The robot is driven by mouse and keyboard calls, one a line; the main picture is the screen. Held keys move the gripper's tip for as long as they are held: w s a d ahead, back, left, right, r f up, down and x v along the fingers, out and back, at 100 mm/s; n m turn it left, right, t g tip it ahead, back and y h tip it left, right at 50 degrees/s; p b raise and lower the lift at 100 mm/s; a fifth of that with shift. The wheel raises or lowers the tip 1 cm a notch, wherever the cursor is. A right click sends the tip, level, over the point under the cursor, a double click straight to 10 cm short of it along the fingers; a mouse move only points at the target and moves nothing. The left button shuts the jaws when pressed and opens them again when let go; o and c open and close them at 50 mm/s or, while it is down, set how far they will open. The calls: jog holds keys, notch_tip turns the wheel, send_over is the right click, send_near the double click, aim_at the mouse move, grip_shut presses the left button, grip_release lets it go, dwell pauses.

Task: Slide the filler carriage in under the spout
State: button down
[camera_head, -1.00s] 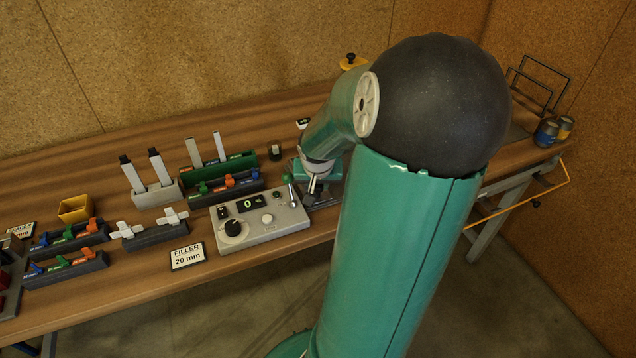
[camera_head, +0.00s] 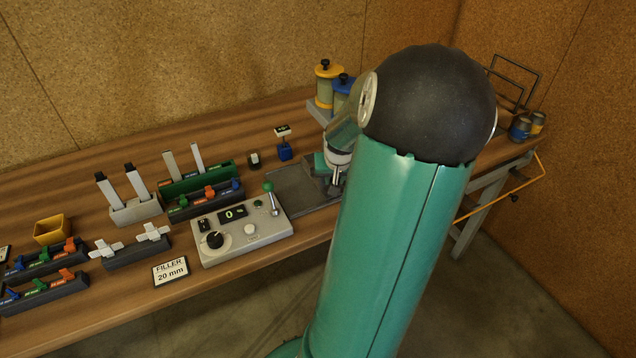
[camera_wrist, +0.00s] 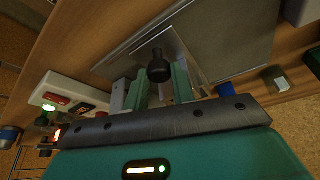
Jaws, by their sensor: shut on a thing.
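My gripper (camera_wrist: 161,84) is shut on a black knob (camera_wrist: 158,66), seen between its two green fingers in the wrist view. The knob stands over a pale plate, apparently the filler carriage (camera_wrist: 184,48), on a larger grey base plate (camera_wrist: 232,38). In the head view my gripper (camera_head: 336,184) is low over the right part of the grey base plate (camera_head: 295,187), partly hidden by my arm. The carriage is mostly hidden there. Yellow-topped (camera_head: 326,82) and blue-topped (camera_head: 343,84) canisters stand behind it. I cannot make out the spout.
A control box (camera_head: 241,236) with a dial, a "0" display and a green-knobbed lever stands left of the base plate. A blue post (camera_head: 285,150) with a white tag stands behind the plate. Racks and a "FILLER 20 mm" card (camera_head: 170,271) are farther left.

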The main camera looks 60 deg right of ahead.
jog(key=shift+s+d, duration=0.4)
jog(key=shift+d, duration=0.25)
jog(key=shift+s+d, duration=0.4)
jog(key=shift+d, duration=0.25)
jog(key=c, duration=1.2)
grip_release()
jog(key=shift+d, duration=0.15)
jog(key=shift+w+a, duration=0.1)
jog(key=shift+a, duration=0.15)
jog(key=w+a, duration=0.2)
jog(key=a, duration=0.1)
jog(key=w+a, duration=0.2)
jog(key=a, duration=0.2)
jog(key=w+a, duration=0.2)
jog(key=a, duration=0.2)
jog(key=shift+w+a, duration=0.1)
jog(key=shift+w, duration=0.2)
jog(key=v, duration=1.4)
jog(key=w+a+r+t, duration=0.1)
jog(key=w+r, duration=0.1)
jog(key=w, duration=0.1)
jog(key=w+a+r+t, duration=0.1)
jog(key=w+r, duration=0.1)
jog(key=w, duration=0.1)
jog(key=w+a+r, duration=0.1)
jog(key=w+r, duration=0.1)
jog(key=w, duration=0.1)
jog(key=shift+a+r+t, duration=0.1)
jog(key=shift+r+t, duration=0.3)
